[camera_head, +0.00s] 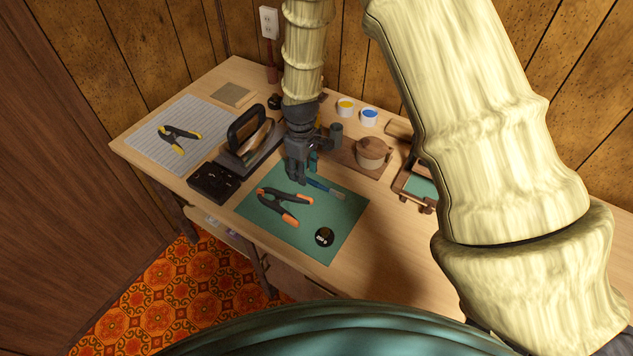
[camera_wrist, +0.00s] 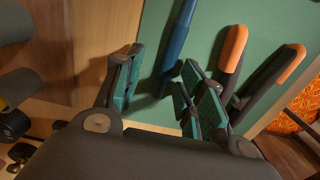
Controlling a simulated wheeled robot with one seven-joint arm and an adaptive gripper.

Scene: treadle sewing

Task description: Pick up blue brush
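The blue brush (camera_head: 320,186) lies on the green cutting mat (camera_head: 280,230) in the head view, its pale bristle end pointing right. Its blue handle (camera_wrist: 180,38) shows in the wrist view, between the lines of my two fingers and nearer the right one. My gripper (camera_head: 303,172) points down at the mat's back edge, at the handle end of the brush. In the wrist view my gripper (camera_wrist: 163,65) is open, with teal pads apart and nothing held. I cannot tell how far above the mat the fingertips are.
An orange-tipped clamp (camera_head: 283,203) lies close to the brush, with a black round weight (camera_head: 324,237) in front. A lidded pot (camera_head: 372,152) and two cups, one blue-filled (camera_head: 369,117), stand right and behind.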

